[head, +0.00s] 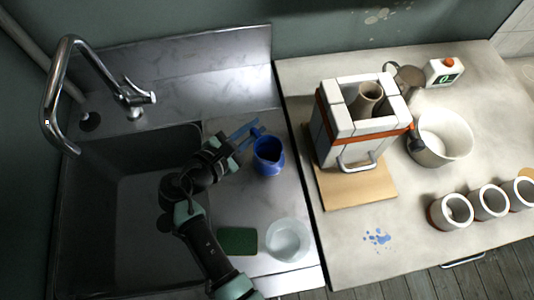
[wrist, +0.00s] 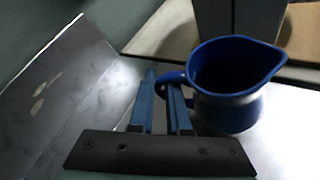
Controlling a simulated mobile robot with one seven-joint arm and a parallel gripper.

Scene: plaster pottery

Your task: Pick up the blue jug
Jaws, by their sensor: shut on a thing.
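The blue jug (head: 268,156) stands upright on the metal draining surface right of the sink, near the edge of the pale worktop. My gripper (head: 248,133) comes from the left and reaches the jug's handle side. In the wrist view the jug (wrist: 228,105) is at the right, its spout to the right and its handle to the left. My gripper (wrist: 162,88) is shut on the jug's handle, which lies at its blue fingertips. Part of the handle is hidden by the right finger. The jug's base appears to rest on the metal.
A green sponge (head: 237,240) and a clear bowl (head: 288,240) lie nearer on the metal. The sink basin (head: 135,220) with its tap (head: 132,97) is left.

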